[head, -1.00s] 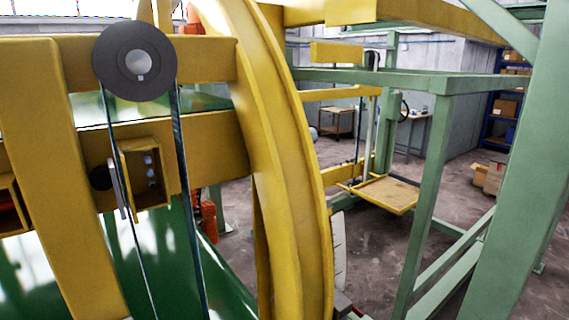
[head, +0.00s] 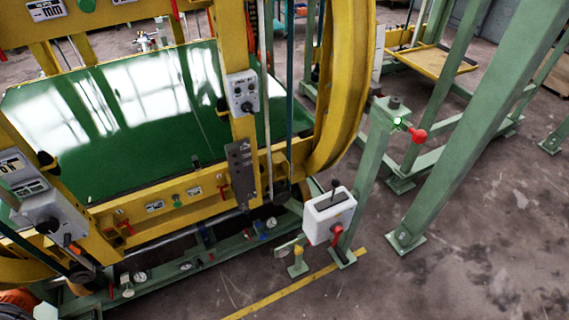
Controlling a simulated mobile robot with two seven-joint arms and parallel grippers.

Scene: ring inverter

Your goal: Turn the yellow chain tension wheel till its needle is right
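I cannot make out a yellow chain tension wheel with a needle for certain in the head view. The large yellow ring (head: 345,85) of the machine stands at the upper middle. Several small round white dials, one of them a gauge (head: 271,223), sit along the low green rail; their needles are too small to read. A small yellow-topped fitting (head: 298,252) stands on a short green post near the floor. Neither of my grippers is in view.
A white box (head: 330,214) with a red knob stands at the ring's foot. A yellow floor line (head: 290,285) runs in front. The concrete floor (head: 470,250) at right is clear.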

